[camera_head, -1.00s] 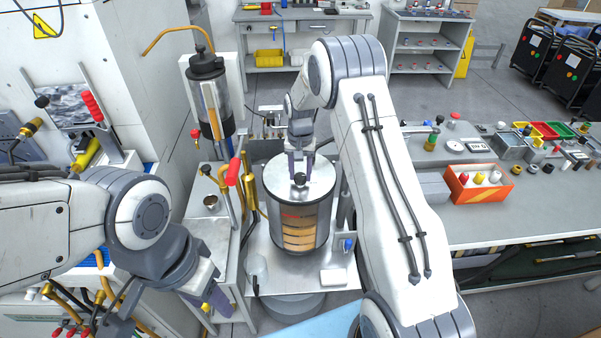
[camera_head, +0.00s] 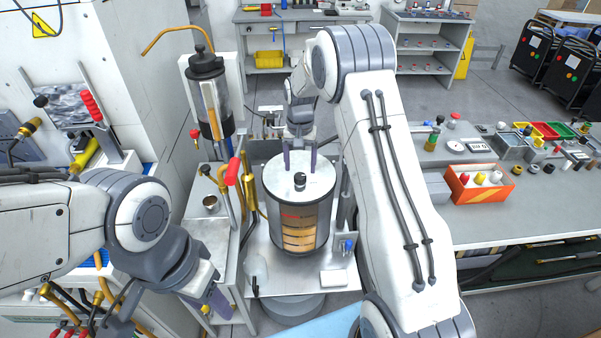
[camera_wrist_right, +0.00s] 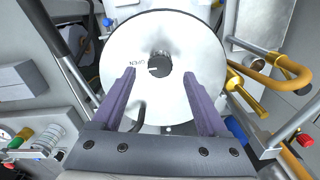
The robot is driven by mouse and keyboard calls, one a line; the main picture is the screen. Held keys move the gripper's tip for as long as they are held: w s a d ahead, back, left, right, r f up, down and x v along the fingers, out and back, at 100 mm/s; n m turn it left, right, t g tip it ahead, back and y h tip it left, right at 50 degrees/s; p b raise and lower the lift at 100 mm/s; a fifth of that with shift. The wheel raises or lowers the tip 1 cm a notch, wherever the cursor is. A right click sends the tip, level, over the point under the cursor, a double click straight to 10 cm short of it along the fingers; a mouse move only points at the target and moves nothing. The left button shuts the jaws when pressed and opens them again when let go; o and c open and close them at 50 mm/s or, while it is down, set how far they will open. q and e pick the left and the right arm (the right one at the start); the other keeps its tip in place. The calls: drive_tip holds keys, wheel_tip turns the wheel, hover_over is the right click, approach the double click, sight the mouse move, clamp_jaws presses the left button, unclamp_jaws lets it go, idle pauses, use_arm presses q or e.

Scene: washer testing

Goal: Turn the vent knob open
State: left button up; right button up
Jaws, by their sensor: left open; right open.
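The black vent knob (camera_head: 300,179) stands in the middle of the round silver lid (camera_head: 280,186) of a cylindrical vessel (camera_head: 285,228). In the right wrist view the knob (camera_wrist_right: 160,64) has a small white mark on its left side, facing the printed word OPEN on the lid (camera_wrist_right: 205,45). My right gripper (camera_head: 300,163) is open and empty above the lid, behind the knob in the head view. Its fingertips (camera_wrist_right: 159,74) appear either side of the knob in the wrist view, apart from it. My left gripper (camera_head: 168,316) is open and empty at the lower left, away from the vessel.
A red-handled lever (camera_head: 232,172) and brass pipes (camera_head: 250,190) stand close left of the vessel. A glass cylinder (camera_head: 210,100) is behind left. The right workbench (camera_head: 520,220) holds an orange box (camera_head: 480,197) and small parts. Clear floor lies behind the vessel.

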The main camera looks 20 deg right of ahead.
sight(300, 175)
wheel_tip(300, 175, up, 7)
drive_tip(key=b, duration=0.1)
drive_tip(key=shift+r, duration=0.1)
idle(0.4)
drive_tip(key=s+a+r+n, duration=0.3)
drive_tip(key=s+a, duration=0.4)
drive_tip(key=s+a+r+n, duration=0.2)
drive_tip(key=s+a+n, duration=0.1)
drive_tip(key=s+a, duration=0.4)
drive_tip(key=s+a+n, duration=0.1)
drive_tip(key=s+n, duration=0.2)
drive_tip(key=s, duration=0.8)
drive_tip(key=s+a+f+n+y, duration=0.1)
drive_tip(key=s+n, duration=0.3)
drive_tip(key=s, duration=0.7)
drive_tip(key=shift+a+f, duration=0.3)
drive_tip(key=shift+a, duration=0.5)
